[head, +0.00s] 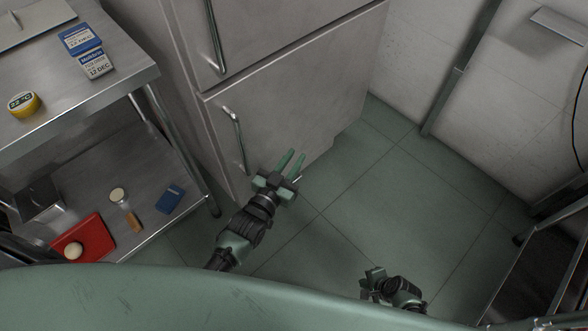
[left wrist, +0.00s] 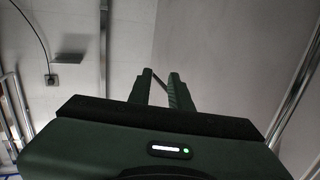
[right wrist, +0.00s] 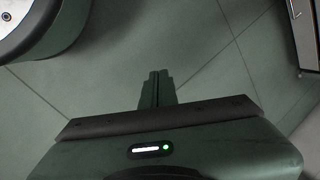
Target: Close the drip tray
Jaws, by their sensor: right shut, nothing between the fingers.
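I cannot make out a drip tray in any view. My left gripper (head: 291,162) is in front of the lower grey cabinet door, right of the lower end of its handle, and holds nothing. Its fingers are apart; the gap also shows in the left wrist view (left wrist: 160,90). My right gripper (head: 372,284) is low in the head view, over the green floor and away from the cabinet. Its two fingers meet with nothing between them in the right wrist view (right wrist: 157,88).
The grey cabinet (head: 290,105) has two shut doors with bar handles. A steel table (head: 120,80) at left carries small boxes and a yellow tin; its lower shelf holds a red board (head: 88,232). A dark metal stand (head: 535,265) is at lower right. Green floor (head: 390,195) between is clear.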

